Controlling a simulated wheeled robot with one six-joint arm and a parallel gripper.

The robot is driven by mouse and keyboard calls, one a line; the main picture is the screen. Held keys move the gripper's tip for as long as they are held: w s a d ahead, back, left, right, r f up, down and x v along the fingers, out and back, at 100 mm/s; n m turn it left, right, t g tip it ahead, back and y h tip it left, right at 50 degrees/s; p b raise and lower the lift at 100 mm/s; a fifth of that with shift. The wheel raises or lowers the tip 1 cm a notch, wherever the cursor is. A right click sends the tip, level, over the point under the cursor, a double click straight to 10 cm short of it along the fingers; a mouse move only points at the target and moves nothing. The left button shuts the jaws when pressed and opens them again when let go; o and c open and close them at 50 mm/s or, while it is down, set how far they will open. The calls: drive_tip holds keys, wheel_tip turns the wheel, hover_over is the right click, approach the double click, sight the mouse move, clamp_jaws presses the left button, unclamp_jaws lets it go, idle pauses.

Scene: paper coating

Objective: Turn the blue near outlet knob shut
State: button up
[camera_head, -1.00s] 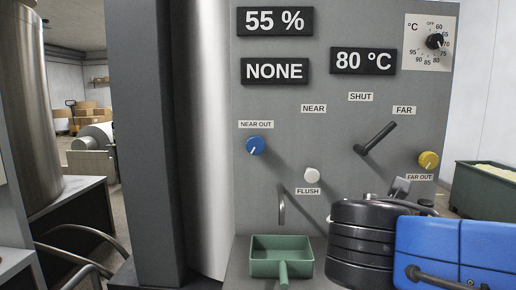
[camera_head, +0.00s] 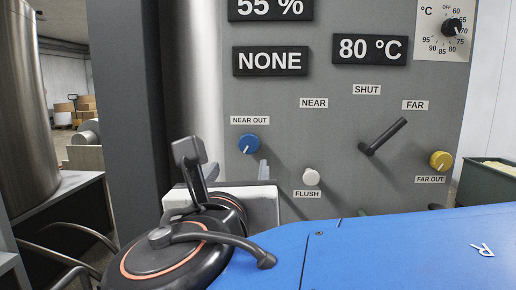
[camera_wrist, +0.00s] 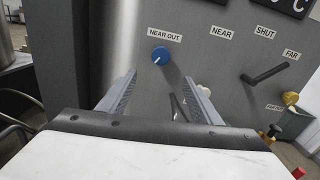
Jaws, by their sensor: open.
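The blue near outlet knob (camera_head: 249,144) sits on the grey panel under the NEAR OUT label (camera_head: 250,120). Its white pointer line slants down and to the left. It also shows in the wrist view (camera_wrist: 160,56), ahead of and above the gap between my fingers. My gripper (camera_wrist: 154,92) is open and empty, its two fingers apart and short of the knob. In the head view my wrist and blue arm fill the lower part, and a finger rises just below the knob.
A white FLUSH button (camera_head: 311,177) is to the knob's lower right. A dark lever (camera_head: 384,137) tilts up toward FAR, and a yellow FAR OUT knob (camera_head: 440,160) is at right. Displays read NONE (camera_head: 270,61) and 80 °C (camera_head: 370,50). A steel cylinder (camera_wrist: 116,45) stands left of the panel.

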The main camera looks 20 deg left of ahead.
sight(249, 146)
drive_tip(key=x, duration=1.7)
drive_tip(key=shift+d, duration=0.15)
drive_tip(key=c, duration=1.1)
